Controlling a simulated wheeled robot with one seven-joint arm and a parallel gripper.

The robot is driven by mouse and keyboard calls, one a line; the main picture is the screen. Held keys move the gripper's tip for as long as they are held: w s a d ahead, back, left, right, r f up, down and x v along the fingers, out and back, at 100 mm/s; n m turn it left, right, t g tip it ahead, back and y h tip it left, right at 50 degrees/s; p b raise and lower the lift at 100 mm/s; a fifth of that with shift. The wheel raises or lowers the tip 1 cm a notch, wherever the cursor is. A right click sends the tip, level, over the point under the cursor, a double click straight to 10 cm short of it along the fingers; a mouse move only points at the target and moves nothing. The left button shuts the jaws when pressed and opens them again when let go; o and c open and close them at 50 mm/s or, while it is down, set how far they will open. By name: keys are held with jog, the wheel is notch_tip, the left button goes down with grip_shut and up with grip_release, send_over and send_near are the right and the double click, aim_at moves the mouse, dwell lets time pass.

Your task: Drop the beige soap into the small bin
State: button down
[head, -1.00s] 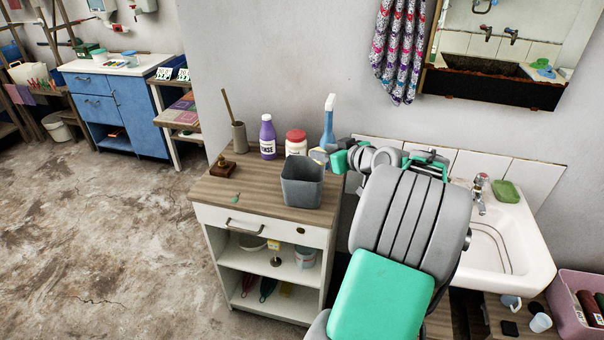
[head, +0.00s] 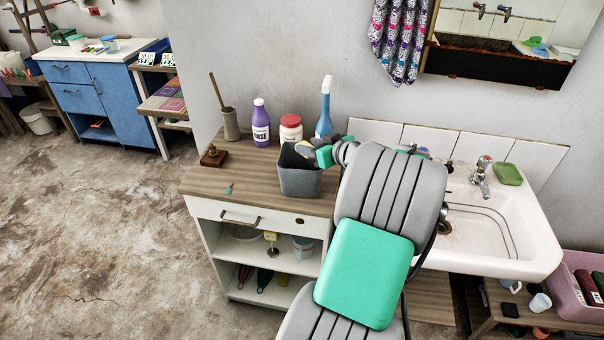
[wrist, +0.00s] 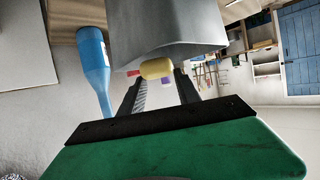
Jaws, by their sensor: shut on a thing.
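The small bin (head: 299,182) is a grey open-topped box standing on the wooden top of the white cabinet. My gripper (head: 306,150) reaches in from the right at the bin's rim, its tips over the opening. In the wrist view my gripper (wrist: 157,80) is shut on the beige soap (wrist: 157,69), a small rounded yellowish bar between the fingertips. The grey bin (wrist: 165,28) shows right beside the soap there. The bin's inside is mostly hidden, and I cannot tell whether the soap touches the rim.
Behind the bin stand a blue spray bottle (head: 325,112), a red-lidded white jar (head: 291,128) and a purple rinse bottle (head: 261,124).

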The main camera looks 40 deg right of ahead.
jog(key=c, duration=0.8)
grip_release()
jog(key=shift+o, duration=0.2)
jog(key=b+v, duration=0.1)
jog(key=v, duration=0.6)
jog(key=shift+s+r, duration=0.2)
jog(key=shift+s, duration=0.15)
jog(key=shift+a, duration=0.1)
